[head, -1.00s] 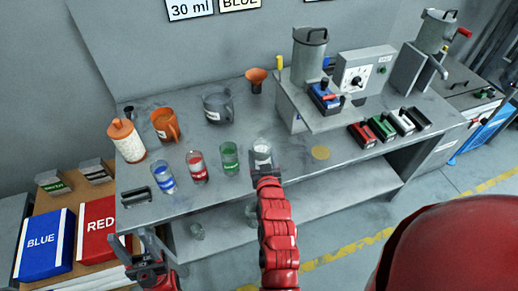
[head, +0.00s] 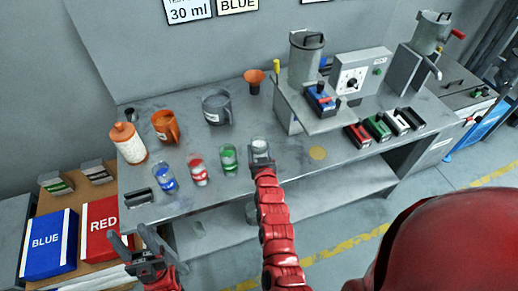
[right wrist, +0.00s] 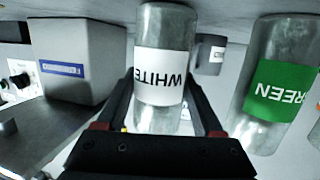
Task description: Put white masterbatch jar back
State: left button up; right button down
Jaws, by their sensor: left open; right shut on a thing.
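The white masterbatch jar (head: 260,147) stands at the right end of the row of jars near the table's front edge. In the right wrist view the jar (right wrist: 161,75) shows its WHITE label upside down. My right gripper (head: 260,162) is shut around the jar, one finger on each side. The green jar (head: 229,160) stands just left of it and also shows in the right wrist view (right wrist: 275,85). The red jar (head: 198,171) and blue jar (head: 165,178) stand farther left. My left gripper (head: 136,243) is open and empty in front of the table's left end.
An orange jug (head: 165,126), grey jug (head: 217,108) and orange-capped bottle (head: 128,143) stand behind the jars. A machine (head: 307,85) stands to the right. A yellow disc (head: 318,153) lies on the table (head: 285,165) right of the white jar.

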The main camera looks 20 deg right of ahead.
jog(key=shift+f, duration=0.2)
grip_release()
jog(key=shift+r, duration=0.1)
jog(key=shift+s+r, duration=0.1)
jog(key=shift+r, duration=0.05)
